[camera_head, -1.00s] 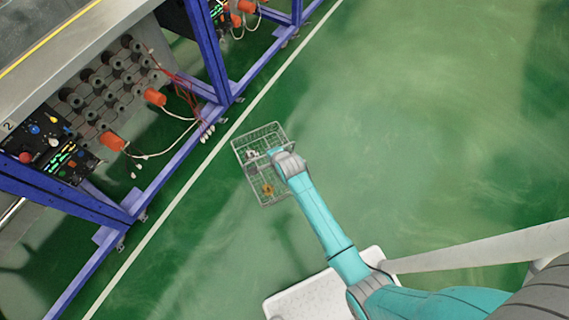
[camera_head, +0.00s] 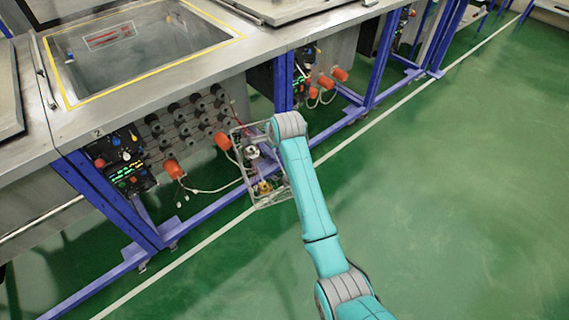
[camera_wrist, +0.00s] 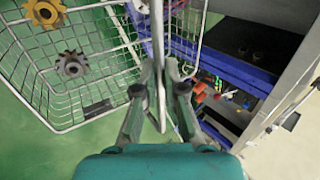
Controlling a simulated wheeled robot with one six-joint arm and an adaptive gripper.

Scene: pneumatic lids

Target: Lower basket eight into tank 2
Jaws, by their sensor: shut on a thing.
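The wire basket (camera_head: 262,194) hangs from my gripper in the head view, in front of the tank bench and apart from it. My gripper (camera_wrist: 158,85) is shut on the basket's upright handle in the wrist view; in the head view the wrist hides the fingers. No number on the basket is legible. Tank 2 (camera_head: 143,62) is open at the upper left, a yellow line around its rim, with a "2" on the bench front below it.
A control panel (camera_head: 125,160), grey fittings, orange plugs (camera_head: 222,141) and loose cables are on the bench front behind the basket. Blue legs (camera_head: 283,82) support the bench. A flat lid (camera_head: 285,8) lies right of the tank. Green floor to the right is clear.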

